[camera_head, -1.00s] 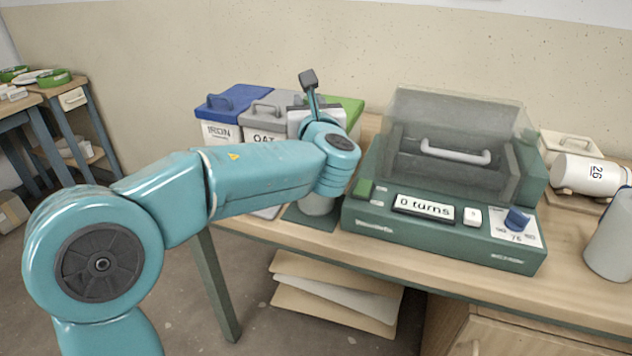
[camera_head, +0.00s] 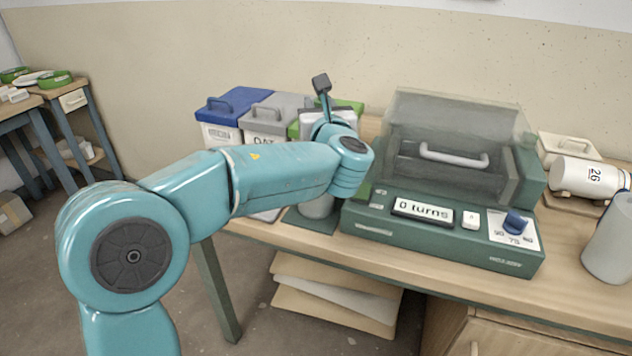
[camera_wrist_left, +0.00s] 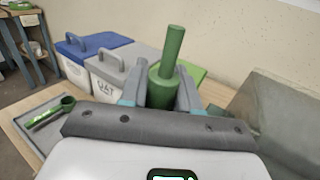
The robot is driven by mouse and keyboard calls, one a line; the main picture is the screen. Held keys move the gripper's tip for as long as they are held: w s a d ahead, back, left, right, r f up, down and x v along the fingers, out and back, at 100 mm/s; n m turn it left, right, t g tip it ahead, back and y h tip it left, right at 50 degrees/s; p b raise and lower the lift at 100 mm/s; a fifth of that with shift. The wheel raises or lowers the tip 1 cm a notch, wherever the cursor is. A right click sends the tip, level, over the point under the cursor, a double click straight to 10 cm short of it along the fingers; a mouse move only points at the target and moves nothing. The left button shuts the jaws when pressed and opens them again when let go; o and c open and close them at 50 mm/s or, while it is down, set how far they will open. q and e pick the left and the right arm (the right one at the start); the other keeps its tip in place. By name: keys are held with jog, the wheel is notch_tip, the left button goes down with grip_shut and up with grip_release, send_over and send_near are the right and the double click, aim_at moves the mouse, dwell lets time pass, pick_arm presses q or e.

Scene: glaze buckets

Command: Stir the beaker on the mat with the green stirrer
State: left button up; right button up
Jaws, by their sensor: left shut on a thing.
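My left gripper (camera_wrist_left: 162,92) is shut on the green stirrer (camera_wrist_left: 173,48), whose thick green lower part sits between the fingers in the left wrist view. In the head view my left wrist hides the stirrer and the fingers. The grey beaker (camera_head: 317,207) stands on the dark green mat (camera_head: 308,222), directly below my left wrist. The wrist hides the beaker's top, so I cannot tell whether the stirrer's lower end is inside it. My right gripper is not in view.
A blue-lidded bin (camera_head: 238,102), a grey-lidded bin (camera_head: 275,112) and a green-lidded bin stand behind the wrist. A green machine (camera_head: 440,232) with a clear hood is close to the right of the mat. A green scoop (camera_wrist_left: 52,112) lies on a tray at left.

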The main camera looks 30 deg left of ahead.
pick_arm(q)
jog(key=shift+s+a+b, duration=0.45)
jog(key=shift+s+a, duration=0.15)
jog(key=shift+s, duration=0.35)
jog(key=shift+w+d+p, duration=0.3)
jog(key=shift+w, duration=0.2)
jog(key=shift+w+d+p, duration=0.25)
jog(key=shift+w+d, duration=0.05)
jog(key=shift+w, duration=0.2)
jog(key=shift+s, duration=0.1)
jog(key=shift+s+a+b, duration=0.55)
jog(key=shift+s+a, duration=0.05)
jog(key=shift+s, duration=0.3)
